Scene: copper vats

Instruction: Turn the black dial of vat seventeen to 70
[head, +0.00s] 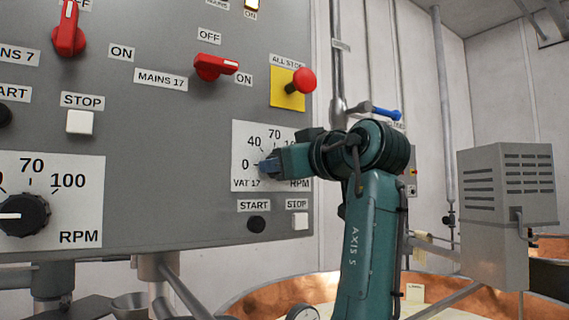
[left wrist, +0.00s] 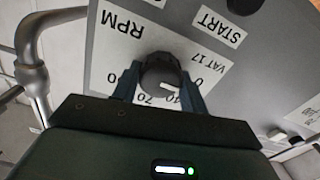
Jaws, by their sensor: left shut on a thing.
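The black dial of vat seventeen (left wrist: 160,72) sits on a white scale plate (head: 246,140) marked 0, 40, 70 and RPM, with VAT 17 below. My left gripper (head: 268,165) is at this plate with its blue fingers around the dial. In the left wrist view, where the plate appears upside down, my left gripper (left wrist: 160,90) has one finger on each side of the dial. The dial's white mark points toward the 0 and 40 side; its exact reading is unclear. In the head view the gripper hides most of the dial. My right gripper is out of view.
Around it on the grey panel are a black START button (head: 256,224), a white STOP button (head: 300,221), a red MAINS 17 switch (head: 215,67) and a red all-stop knob (head: 303,80). Another black dial (head: 24,215) is at left. A copper vat (head: 290,293) lies below.

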